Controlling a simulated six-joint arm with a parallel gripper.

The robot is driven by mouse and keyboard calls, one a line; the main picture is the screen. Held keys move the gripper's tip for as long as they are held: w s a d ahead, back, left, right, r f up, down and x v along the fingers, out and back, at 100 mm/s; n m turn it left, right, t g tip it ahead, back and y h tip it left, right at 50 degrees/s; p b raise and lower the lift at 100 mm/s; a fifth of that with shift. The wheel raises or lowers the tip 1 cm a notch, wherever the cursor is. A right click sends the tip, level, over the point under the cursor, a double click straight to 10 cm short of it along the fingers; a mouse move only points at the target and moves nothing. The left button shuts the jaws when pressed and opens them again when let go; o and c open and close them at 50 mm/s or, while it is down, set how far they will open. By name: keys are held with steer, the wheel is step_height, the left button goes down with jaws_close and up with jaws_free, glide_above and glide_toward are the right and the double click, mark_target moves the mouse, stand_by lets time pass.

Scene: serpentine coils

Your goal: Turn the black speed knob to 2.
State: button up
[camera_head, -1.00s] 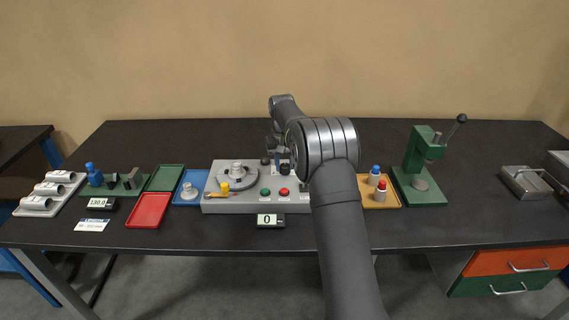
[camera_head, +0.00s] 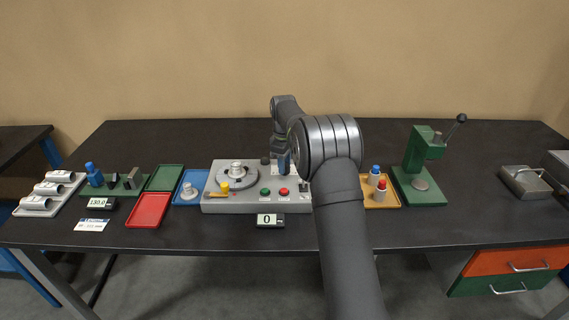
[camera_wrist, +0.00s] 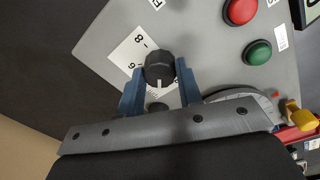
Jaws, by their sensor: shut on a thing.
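The black speed knob (camera_wrist: 159,68) sits on a white dial plate (camera_wrist: 130,47) on the grey control panel (camera_wrist: 190,30). A white pointer line shows on the knob's lower part in the wrist view; the dial figures 8 and 6 show beside it, and the other figures are hidden or out of view. My gripper (camera_wrist: 160,78) has its two blue fingers on either side of the knob, shut on it. In the head view my gripper (camera_head: 284,164) stands over the panel's back right and covers the knob.
Green button (camera_head: 265,191) and red button (camera_head: 284,191) sit at the panel's front. A turntable (camera_head: 237,178) with a yellow-topped post is on the panel's left. A display (camera_head: 270,220) in front reads 0. An orange tray (camera_head: 384,201) with two bottles stands right of the panel.

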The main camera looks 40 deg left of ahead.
steer(key=n, duration=0.4)
steer(key=shift+n, duration=1.9)
steer(key=o, duration=1)
steer(key=shift+c, duration=0.2)
step_height(320, 180, up, 17)
steer(key=shift+d+r, duration=0.2)
steer(key=shift+d, duration=0.15)
steer(key=shift+s, duration=0.1)
